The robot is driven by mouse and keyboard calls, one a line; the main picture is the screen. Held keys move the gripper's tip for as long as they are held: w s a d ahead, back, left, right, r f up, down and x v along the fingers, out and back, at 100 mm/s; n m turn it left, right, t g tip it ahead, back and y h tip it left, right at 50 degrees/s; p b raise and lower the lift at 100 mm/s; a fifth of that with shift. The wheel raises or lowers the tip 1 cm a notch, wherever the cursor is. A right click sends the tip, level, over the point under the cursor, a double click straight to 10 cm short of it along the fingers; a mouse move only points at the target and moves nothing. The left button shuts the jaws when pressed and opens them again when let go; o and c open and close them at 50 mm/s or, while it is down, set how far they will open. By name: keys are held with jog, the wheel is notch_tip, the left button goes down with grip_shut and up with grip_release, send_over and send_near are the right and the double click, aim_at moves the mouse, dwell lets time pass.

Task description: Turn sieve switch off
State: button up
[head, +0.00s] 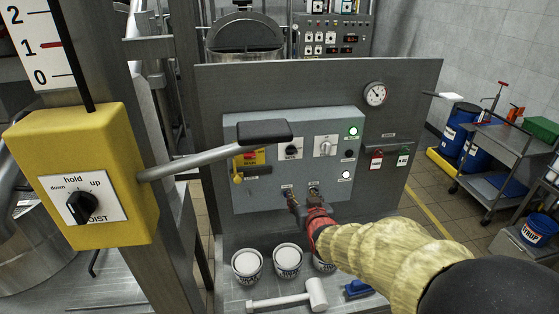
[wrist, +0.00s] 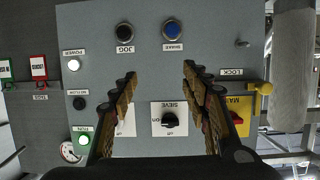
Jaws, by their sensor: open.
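The sieve switch (wrist: 170,120) is a black knob on a white plate marked on and off, upside down in the wrist view. Its pointer is too small to read. In the head view the sieve switch (head: 291,152) is on the grey control box (head: 268,193), right of the yellow and red main switch (head: 250,158). My gripper (wrist: 159,76) is open and empty, its fingers either side of the sieve switch in the picture, with no contact visible. In the head view my gripper (head: 303,203) is low in front of the box, below the sieve switch.
A grey lever handle (head: 215,158) reaches across the box's left part from the yellow hoist box (head: 82,175). The jog button (wrist: 124,31) and shake button (wrist: 171,30) are close by. White-topped tubs (head: 287,262) and a mallet (head: 290,298) are below.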

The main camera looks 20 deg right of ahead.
aim_at(292, 154)
notch_tip(292, 154, up, 8)
jog(key=w+a+t, duration=0.1)
jog(key=w+t, duration=0.1)
jog(key=t, duration=0.2)
jog(key=shift+h, duration=0.3)
jog(key=x, duration=0.2)
jog(key=r+x, duration=0.1)
jog(key=x, duration=0.4)
jog(key=shift+w+d+r+p, duration=0.15)
jog(key=shift+w+p, duration=0.05)
jog(key=shift+p, duration=0.2)
jog(key=shift+c, duration=0.4)
jog(key=c, duration=1.1)
